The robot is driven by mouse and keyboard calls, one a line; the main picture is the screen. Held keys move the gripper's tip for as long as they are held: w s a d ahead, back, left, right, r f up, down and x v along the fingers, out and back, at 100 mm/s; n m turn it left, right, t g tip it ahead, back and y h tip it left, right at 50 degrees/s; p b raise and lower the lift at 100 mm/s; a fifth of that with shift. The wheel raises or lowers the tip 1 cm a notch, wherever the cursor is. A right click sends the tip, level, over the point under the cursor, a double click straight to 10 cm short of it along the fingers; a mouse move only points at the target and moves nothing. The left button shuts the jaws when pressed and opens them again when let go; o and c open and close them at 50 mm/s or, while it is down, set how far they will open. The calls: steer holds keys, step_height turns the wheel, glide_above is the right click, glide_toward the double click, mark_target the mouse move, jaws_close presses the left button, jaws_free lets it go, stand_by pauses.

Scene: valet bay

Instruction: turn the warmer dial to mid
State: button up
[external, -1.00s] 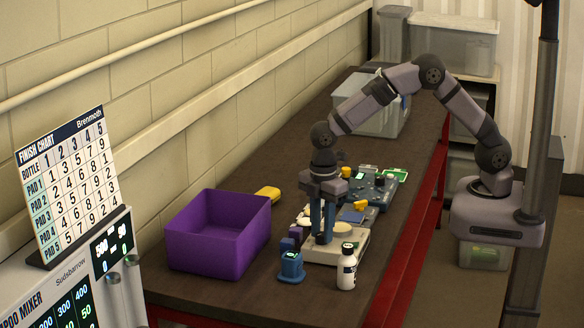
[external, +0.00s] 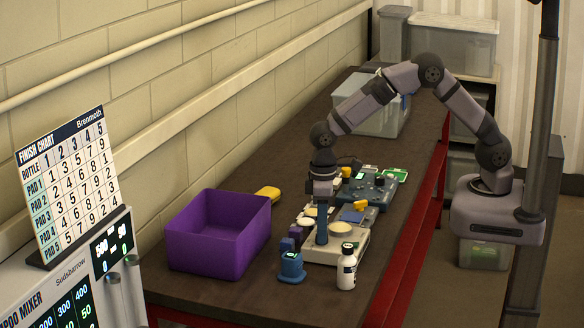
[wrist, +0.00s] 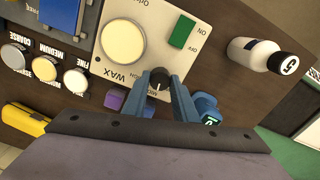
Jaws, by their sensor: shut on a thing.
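The wax warmer is a white box (wrist: 196,62) marked "WAX" in the wrist view, with a large cream disc and a green ON/OFF switch (wrist: 183,31). Its small black dial (wrist: 159,79) sits between the two blue fingers of my gripper (wrist: 160,82), which is shut on it. A light mark shows on the dial, but the fingers cover part of the scale and I cannot read the setting. In the external view my gripper (external: 322,242) points straight down onto the front of the warmer (external: 313,257), and the dial is hidden.
A white bottle (external: 346,268) with a black cap stands close to the warmer's front right. A purple bin (external: 218,245) stands left. Several pads (wrist: 75,80) lie nearby.

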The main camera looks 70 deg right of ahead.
steer(key=shift+m, duration=0.7)
steer(key=o, duration=1)
steer(key=shift+o, duration=0.2)
steer(key=shift+r, duration=0.1)
steer(key=shift+r+b, duration=1.1)
steer(key=shift+r, duration=2.55)
